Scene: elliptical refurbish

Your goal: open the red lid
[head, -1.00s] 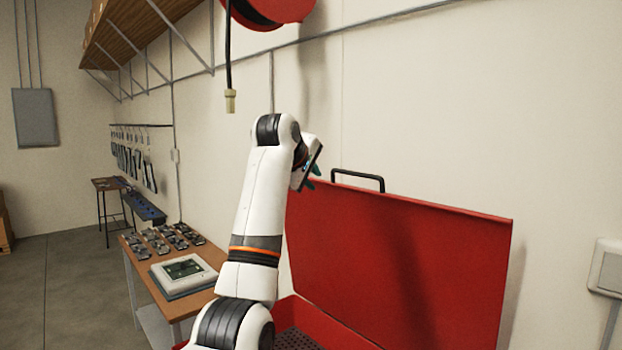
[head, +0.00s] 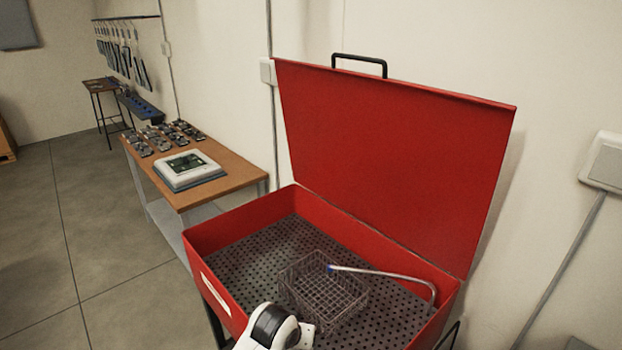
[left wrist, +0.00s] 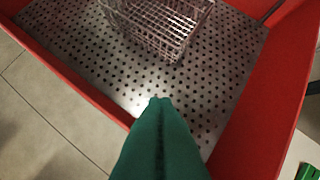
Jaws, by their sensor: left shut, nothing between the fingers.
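The red lid (head: 400,160) stands raised, tilted back towards the wall, with a black handle (head: 358,66) on its top edge. It belongs to a red bin (head: 215,240) whose inside is open to view. My left arm shows at the bottom of the head view, with its gripper out of sight there. In the left wrist view my left gripper (left wrist: 160,102) has its green fingers together and empty, above the perforated floor (left wrist: 90,55) near the bin's red wall (left wrist: 262,125). My right gripper is in neither view.
A wire basket (head: 322,292) and a bent metal spout (head: 390,273) are inside the bin. A wooden table (head: 232,180) with a white device (head: 187,168) and several small parts stands to the left. Open floor (head: 60,250) lies at the left; a wall is behind the lid.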

